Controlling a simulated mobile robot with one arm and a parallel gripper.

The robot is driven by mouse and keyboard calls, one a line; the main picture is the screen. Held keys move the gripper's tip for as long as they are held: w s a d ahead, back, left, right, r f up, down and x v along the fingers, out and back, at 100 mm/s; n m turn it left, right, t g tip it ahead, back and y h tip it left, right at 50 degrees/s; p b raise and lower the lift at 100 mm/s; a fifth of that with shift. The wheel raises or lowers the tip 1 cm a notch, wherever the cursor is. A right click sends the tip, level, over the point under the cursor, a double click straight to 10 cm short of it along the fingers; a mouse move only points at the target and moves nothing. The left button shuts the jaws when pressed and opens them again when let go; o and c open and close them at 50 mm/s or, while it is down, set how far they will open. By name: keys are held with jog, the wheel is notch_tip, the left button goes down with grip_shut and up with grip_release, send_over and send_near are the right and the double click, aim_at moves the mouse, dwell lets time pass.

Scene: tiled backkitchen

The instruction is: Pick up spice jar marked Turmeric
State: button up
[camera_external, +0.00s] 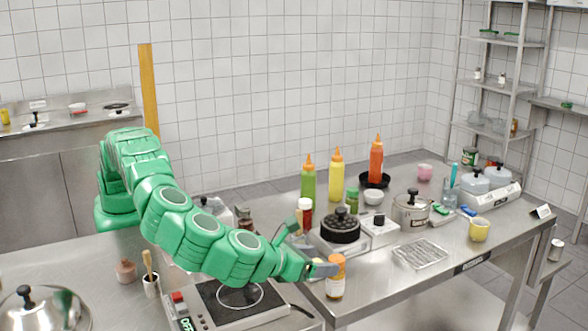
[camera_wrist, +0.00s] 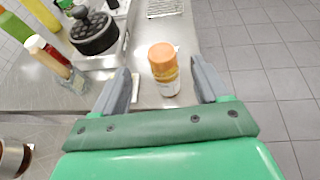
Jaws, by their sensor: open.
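A spice jar with an orange lid (camera_external: 335,277) stands upright on the steel counter near its front edge. In the wrist view the same jar (camera_wrist: 164,70) sits between and ahead of the fingertips, its label too small to read. My gripper (camera_external: 322,268) is open and beside the jar. In the wrist view its two grey fingers (camera_wrist: 161,83) are spread to either side of the jar, not closed on it. Whether a finger touches the jar cannot be told.
A red bottle with a white cap (camera_external: 305,215) and a black round pan on a scale (camera_external: 340,230) stand behind the jar. Green, yellow and orange squeeze bottles (camera_external: 336,175) are farther back. A wire rack (camera_external: 420,252) lies to the right. A hot plate (camera_external: 238,300) is at the left.

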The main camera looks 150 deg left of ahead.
aim_at(341, 273)
jog(key=shift+s+a+f, duration=0.15)
jog(key=shift+a+f, duration=1.5)
jog(key=shift+a, duration=0.2)
jog(key=shift+s+a+f, duration=0.1)
jog(key=shift+a+f, duration=1.5)
jog(key=shift+a, duration=0.25)
jog(key=shift+c, duration=0.3)
jog(key=shift+r, duration=0.1)
jog(key=c, duration=1.2)
